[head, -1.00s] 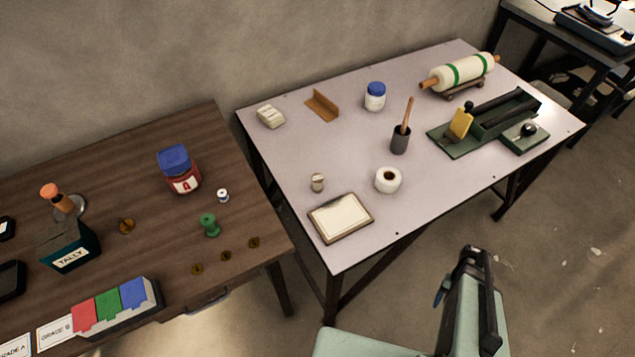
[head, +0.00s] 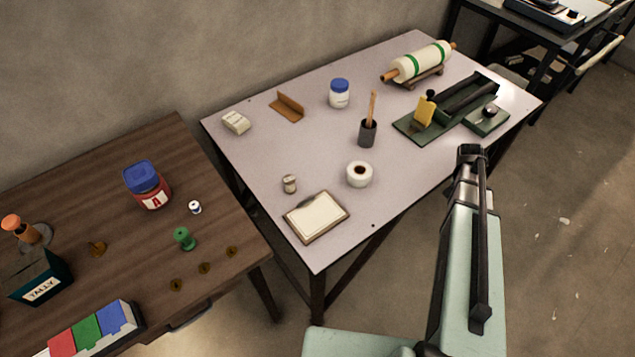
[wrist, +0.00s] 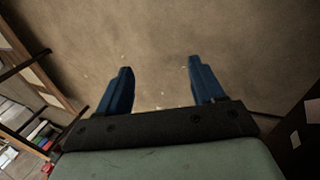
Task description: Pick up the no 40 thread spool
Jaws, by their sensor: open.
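No number can be read on any spool, so I cannot tell which is the no 40 thread spool. A small pale spool-like item (head: 290,184) stands on the light table left of the white roll. A small white spool-like item (head: 195,207) with a dark centre stands on the brown table. A green spool-shaped item (head: 185,238) stands near it. My gripper (wrist: 160,88) is open and empty in the wrist view, its two blue fingers apart over bare floor, away from these items. In the head view my arm rises at the right; the fingers cannot be made out.
The light table (head: 260,160) holds a white roll (head: 359,174), a framed board (head: 316,216), a dark cup (head: 367,134), a blue-lidded jar (head: 339,93) and a green device (head: 420,125). The brown table (head: 110,190) carries a red jar (head: 148,185). Floor is open at right.

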